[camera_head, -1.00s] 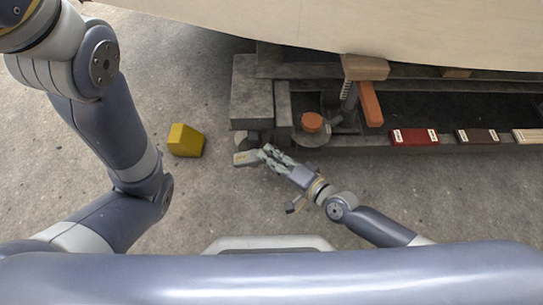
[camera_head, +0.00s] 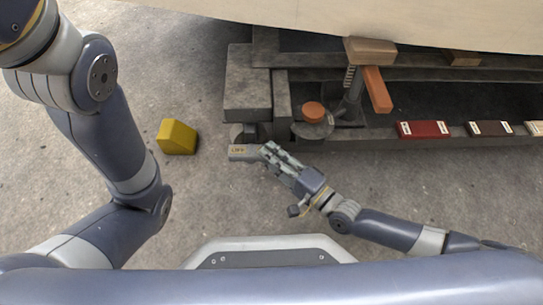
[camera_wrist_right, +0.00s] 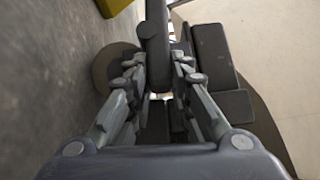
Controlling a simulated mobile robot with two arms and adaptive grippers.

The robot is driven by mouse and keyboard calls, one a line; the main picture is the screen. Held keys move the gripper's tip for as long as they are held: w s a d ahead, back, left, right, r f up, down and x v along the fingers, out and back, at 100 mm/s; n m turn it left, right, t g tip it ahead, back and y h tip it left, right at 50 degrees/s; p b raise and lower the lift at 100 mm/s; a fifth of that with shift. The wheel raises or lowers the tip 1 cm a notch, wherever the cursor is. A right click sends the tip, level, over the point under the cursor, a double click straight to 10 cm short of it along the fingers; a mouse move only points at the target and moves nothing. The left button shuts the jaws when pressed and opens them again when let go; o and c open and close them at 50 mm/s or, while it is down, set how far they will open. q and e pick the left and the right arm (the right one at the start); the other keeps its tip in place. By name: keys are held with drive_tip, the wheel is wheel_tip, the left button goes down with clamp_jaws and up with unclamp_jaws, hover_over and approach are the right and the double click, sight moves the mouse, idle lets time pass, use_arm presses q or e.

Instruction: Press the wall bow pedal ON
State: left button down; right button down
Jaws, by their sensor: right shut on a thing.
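The wall bow pedal (camera_head: 243,152) is a small grey plate with a label too small to read, low by the floor at the left end of the dark hull support. My right gripper (camera_head: 268,151) is at the pedal's right end. In the right wrist view, its two fingers (camera_wrist_right: 153,90) are closed in on a dark upright bar (camera_wrist_right: 155,40), which seems to be the pedal seen end-on. Whether the pedal is pressed down cannot be told. My left arm shows at the left, but its gripper is out of view.
A yellow block (camera_head: 177,137) lies on the concrete floor left of the pedal. Floor in front is clear.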

drive_tip(key=shift+f+m+t+y, duration=0.5)
drive_tip(key=shift+f+m+t, duration=0.2)
drive_tip(key=shift+m, duration=0.4)
drive_tip(key=c, duration=1.4)
unclamp_jaws()
drive_tip(key=shift+c, duration=0.2)
